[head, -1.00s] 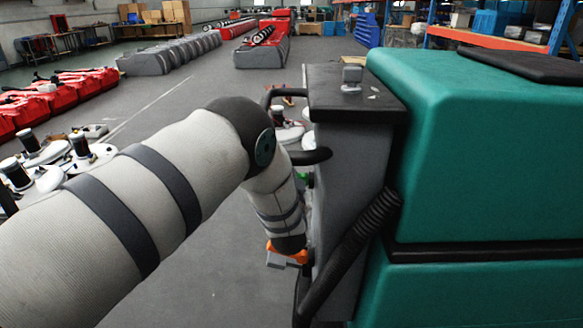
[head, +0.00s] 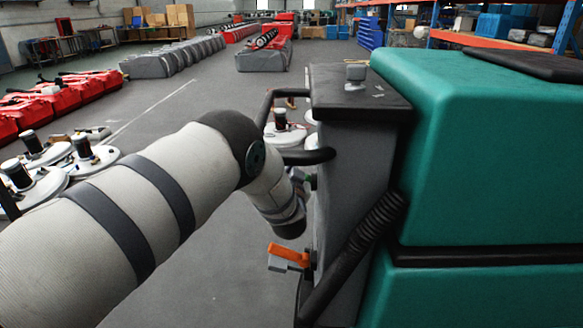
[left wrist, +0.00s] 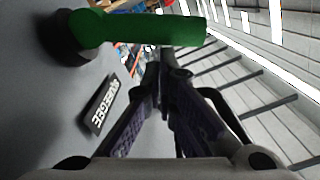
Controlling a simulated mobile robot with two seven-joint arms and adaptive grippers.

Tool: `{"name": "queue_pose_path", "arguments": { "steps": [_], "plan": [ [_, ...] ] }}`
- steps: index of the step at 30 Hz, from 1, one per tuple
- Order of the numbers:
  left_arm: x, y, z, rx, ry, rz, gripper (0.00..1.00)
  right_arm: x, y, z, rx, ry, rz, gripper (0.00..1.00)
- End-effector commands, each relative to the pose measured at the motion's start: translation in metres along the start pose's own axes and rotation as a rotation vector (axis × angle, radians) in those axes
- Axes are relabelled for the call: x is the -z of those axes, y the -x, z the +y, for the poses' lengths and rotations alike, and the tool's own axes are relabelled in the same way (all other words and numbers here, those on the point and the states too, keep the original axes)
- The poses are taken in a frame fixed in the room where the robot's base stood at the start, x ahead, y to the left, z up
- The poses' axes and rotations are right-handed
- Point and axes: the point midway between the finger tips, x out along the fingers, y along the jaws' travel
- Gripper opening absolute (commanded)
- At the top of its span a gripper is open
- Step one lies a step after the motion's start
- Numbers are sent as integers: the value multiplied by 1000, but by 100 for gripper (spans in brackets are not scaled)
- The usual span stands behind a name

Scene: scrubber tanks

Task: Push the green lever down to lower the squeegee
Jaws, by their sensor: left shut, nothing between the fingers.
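The green lever (left wrist: 150,29) crosses the top of the left wrist view, running rightward from its round dark hub on the grey panel. A small green part (head: 311,180) shows beside the machine's panel in the head view, mostly behind my arm. The SQUEEGEE label (left wrist: 104,104) is on the panel below the hub in the wrist view. My left gripper (left wrist: 164,72) is shut and empty, its fingertips just below the lever in that picture. I cannot tell whether they touch it. In the head view my arm hides the fingers. My right gripper is not in view.
An orange lever (head: 288,254) sticks out lower on the grey panel (head: 350,190). A black handle bar (head: 305,156) and a ribbed hose (head: 378,222) are close by. The green tank (head: 490,150) fills the right. Open floor lies left of the machine.

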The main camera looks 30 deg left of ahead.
Motion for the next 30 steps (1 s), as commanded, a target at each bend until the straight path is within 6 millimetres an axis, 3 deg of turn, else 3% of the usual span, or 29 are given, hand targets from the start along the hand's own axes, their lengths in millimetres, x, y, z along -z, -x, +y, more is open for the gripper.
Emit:
{"name": "queue_pose_path", "arguments": {
  "steps": [20,30],
  "plan": [
    [-9,0,1,-7,137,-4,0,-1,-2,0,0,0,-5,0],
    [-25,-1,-2,-16,371,-6,0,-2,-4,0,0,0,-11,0]
  ]
}}
